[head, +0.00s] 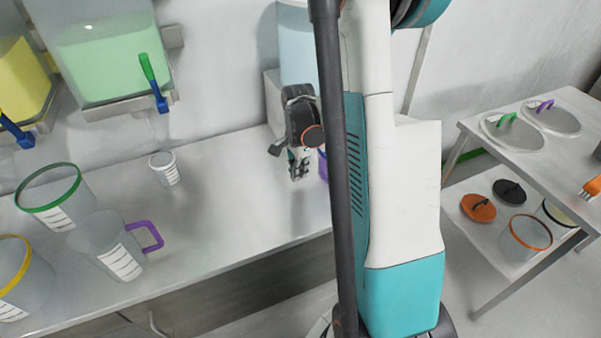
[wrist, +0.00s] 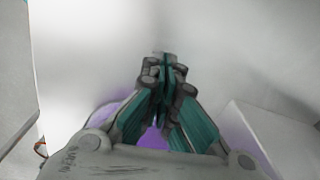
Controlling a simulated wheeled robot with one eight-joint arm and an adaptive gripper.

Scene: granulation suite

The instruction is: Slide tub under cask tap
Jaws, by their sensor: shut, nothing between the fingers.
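My gripper (head: 298,172) is shut and empty, pointing down low over the bench by the wall; its closed fingers also show in the wrist view (wrist: 164,70). A purple-edged thing, perhaps a tub (head: 323,166), is just right of the fingers, mostly hidden behind my arm. Purple also shows behind the fingers in the wrist view (wrist: 153,140). I cannot tell whether they touch. A pale blue cask (head: 297,45) stands above, its tap not visible. The green cask (head: 110,62) has a blue tap with a green lever. A yellow cask (head: 20,80) is at far left.
On the bench (head: 225,200) stand a green-rimmed tub (head: 70,212), a yellow-rimmed tub (head: 20,285), a clear jug with purple handle (head: 108,245) and a small beaker (head: 165,170). The bench middle is clear. A side table (head: 560,155) at right holds lids and an orange-rimmed tub (head: 522,245).

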